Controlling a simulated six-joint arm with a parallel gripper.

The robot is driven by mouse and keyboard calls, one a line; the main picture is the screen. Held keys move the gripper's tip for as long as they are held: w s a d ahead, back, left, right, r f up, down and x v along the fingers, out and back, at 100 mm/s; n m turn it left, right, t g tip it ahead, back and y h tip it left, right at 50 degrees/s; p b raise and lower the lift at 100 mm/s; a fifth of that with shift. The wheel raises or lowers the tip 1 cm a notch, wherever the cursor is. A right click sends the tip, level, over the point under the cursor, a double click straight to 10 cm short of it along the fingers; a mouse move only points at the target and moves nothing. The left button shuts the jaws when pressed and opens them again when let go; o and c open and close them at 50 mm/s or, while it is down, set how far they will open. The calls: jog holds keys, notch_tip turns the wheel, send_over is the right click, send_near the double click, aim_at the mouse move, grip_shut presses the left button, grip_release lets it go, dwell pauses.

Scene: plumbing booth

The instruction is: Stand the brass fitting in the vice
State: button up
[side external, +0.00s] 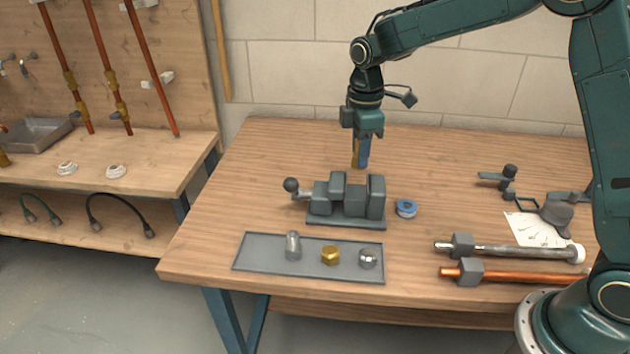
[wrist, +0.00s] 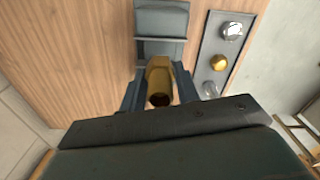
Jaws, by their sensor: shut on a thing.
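The brass fitting (wrist: 159,76) is held between the two fingers of my gripper (wrist: 158,90), with its open end facing the wrist camera. In the side external view only a narrow brass strip (side external: 355,153) shows beside the fingers of my gripper (side external: 361,160), roughly upright. My gripper is shut on the fitting, above the table behind the vice. The grey vice (side external: 374,196) stands on its base plate on the table, with a ball-ended handle at its left. In the wrist view the vice (wrist: 162,22) is just beyond the fitting. No part shows between its jaws.
A grey tray (side external: 262,262) in front of the vice holds a steel cylinder (side external: 293,246), a brass nut (side external: 330,255) and a shiny round fitting (side external: 368,259). A blue tape roll (side external: 405,209) lies right of the vice. Pipes (side external: 510,275) lie further right. The table's left side is clear.

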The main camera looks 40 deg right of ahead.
jog(key=shift+f, duration=0.25)
jog(key=shift+f, duration=3.1)
jog(key=shift+f, duration=0.15)
jog(key=o, duration=1.9)
jog(key=shift+r, duration=0.2)
jog(key=shift+r, duration=2.3)
